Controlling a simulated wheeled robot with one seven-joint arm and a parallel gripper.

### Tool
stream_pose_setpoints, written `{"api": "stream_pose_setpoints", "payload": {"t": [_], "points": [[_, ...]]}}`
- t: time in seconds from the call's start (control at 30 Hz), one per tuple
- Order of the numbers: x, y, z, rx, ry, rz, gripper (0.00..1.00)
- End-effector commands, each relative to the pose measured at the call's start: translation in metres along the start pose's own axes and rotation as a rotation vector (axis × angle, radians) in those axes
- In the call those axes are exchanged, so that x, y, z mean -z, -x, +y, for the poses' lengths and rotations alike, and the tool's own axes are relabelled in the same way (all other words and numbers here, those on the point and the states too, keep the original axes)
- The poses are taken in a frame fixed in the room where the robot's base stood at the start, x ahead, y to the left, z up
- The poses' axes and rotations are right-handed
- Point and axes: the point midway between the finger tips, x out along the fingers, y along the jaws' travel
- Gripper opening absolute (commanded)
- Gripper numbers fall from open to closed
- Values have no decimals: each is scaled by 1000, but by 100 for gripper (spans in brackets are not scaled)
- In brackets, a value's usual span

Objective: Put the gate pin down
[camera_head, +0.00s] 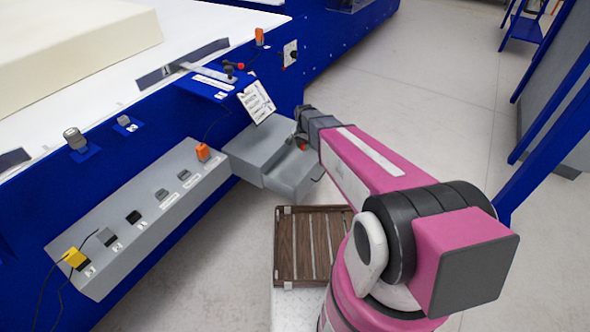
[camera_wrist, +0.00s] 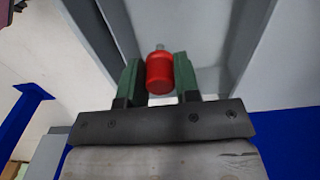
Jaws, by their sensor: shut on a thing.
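The gate pin (camera_wrist: 158,76) shows as a red cylinder with a small grey tip in the wrist view. My gripper (camera_wrist: 160,80) is shut on it, with one green finger on each side. The gripper is over a grey box with a stepped, recessed top (camera_head: 290,176) at the side of the blue machine. I cannot tell whether the pin touches the box. Grey walls of the box lie beyond the pin in the wrist view.
A grey panel with numbered sockets and plugs (camera_head: 150,222) runs along the blue machine. A white card (camera_head: 256,101) stands behind the grey box. A brown slatted tray (camera_head: 287,245) is below my arm. Open floor (camera_head: 420,90) lies to the right.

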Motion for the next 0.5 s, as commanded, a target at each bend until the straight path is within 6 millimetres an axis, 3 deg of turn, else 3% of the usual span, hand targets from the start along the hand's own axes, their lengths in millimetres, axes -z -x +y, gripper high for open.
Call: {"api": "stream_pose_setpoints", "payload": {"t": [0.27,0.5], "points": [[-2,-32,-5,0,-26,0,0],[-2,-71,-6,0,-25,0,0]]}}
